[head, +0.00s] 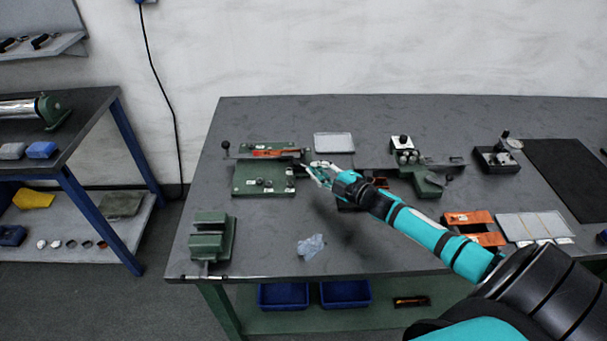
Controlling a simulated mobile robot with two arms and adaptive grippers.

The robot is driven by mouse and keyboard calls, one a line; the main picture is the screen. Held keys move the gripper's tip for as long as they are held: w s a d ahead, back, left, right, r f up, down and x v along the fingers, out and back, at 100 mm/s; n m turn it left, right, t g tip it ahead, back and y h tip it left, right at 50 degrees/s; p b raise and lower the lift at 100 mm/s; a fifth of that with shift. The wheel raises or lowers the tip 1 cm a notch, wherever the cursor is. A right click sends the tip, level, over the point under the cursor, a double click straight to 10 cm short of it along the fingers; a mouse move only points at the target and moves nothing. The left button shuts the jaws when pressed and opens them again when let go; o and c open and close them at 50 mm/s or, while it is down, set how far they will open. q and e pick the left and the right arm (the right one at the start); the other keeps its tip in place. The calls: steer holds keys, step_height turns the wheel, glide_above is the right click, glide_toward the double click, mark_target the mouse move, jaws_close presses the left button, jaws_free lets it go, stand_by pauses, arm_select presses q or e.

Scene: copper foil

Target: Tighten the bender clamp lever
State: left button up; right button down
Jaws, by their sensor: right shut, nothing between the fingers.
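The bender (264,182) is a green plate fixture at the left of the dark workbench. A strip of copper foil (275,152) lies along its back bar. A lever with a dark ball knob (226,145) sticks out at its left end. I cannot tell which part is the clamp lever. My right gripper (309,168) is shut and empty, just right of the bender's right edge. Whether its tips touch the bender is too small to tell. My left gripper is not in view.
A green block fixture (211,238) stands at the front left, near a crumpled clear bag (311,246). A pale tray (334,142) lies behind. Another green tool (427,180), copper pieces (468,218) and a black mat (570,175) are to the right. The middle front is mostly clear.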

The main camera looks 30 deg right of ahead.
steer(key=shift+w+d+f+n+g+y+b, duration=0.15)
steer(key=shift+d+n+g+y+b, duration=0.1)
steer(key=shift+d+n+y+b, duration=0.25)
steer(key=shift+w+d+f+n+g+y+b, duration=0.15)
steer(key=shift+d+n+g+y+b, duration=0.15)
steer(key=shift+d+n+y, duration=0.3)
steer(key=shift+d+y+b, duration=0.2)
steer(key=shift+y+b, duration=0.1)
steer(key=shift+b, duration=0.1)
steer(key=shift+w+d+r+b, duration=0.15)
steer(key=shift+w+d+b, duration=0.15)
steer(key=shift+d+b, duration=0.35)
steer(key=shift+w+d+b, duration=0.35)
steer(key=shift+d+b, duration=0.05)
steer(key=shift+d, duration=0.2)
steer(key=shift+r, duration=0.1)
